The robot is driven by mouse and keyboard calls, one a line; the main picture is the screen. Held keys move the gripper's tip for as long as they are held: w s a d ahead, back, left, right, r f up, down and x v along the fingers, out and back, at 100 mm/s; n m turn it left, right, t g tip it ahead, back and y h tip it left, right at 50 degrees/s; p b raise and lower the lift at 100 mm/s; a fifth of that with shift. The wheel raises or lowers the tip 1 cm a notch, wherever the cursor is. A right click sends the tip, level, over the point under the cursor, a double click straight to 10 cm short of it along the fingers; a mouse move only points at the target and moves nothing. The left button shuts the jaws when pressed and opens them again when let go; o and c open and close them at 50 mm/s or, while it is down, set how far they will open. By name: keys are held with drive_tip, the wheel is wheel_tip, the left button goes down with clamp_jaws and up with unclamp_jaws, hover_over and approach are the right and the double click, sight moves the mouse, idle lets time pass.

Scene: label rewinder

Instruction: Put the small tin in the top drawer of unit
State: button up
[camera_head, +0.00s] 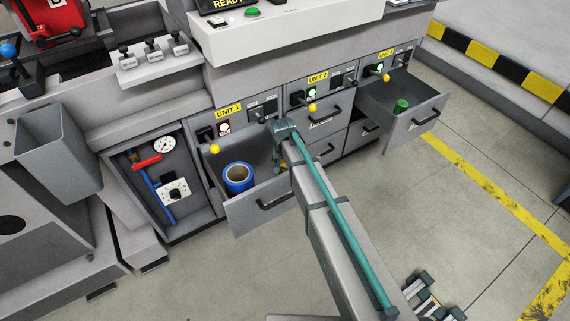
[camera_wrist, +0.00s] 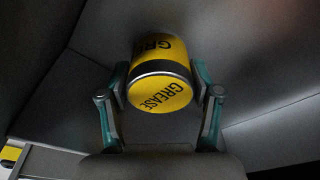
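The small tin (camera_wrist: 160,92) is yellow with a dark rim band and GREASE lettering; its lettered end faces the wrist camera. My gripper (camera_wrist: 161,75) has a finger against each side of it and appears shut on it. In the head view my gripper (camera_head: 276,160) is at the right part of the open drawer (camera_head: 262,205) under UNIT 1, mostly hidden by my arm; a little yellow shows beside it. UNIT 3's top drawer (camera_head: 418,125) is open. UNIT 2's top drawer (camera_head: 318,122) appears shut.
A green item (camera_head: 402,105) is in the UNIT 3 drawer. An open compartment with a gauge (camera_head: 164,146) and a grey bin (camera_head: 62,150) are to the left.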

sight(284, 165)
drive_tip(key=o, duration=0.3)
wheel_tip(284, 165, up, 12)
drive_tip(key=s, duration=0.1)
drive_tip(key=shift+s+a+r, duration=0.15)
drive_tip(key=shift+s, duration=0.2)
idle(0.6)
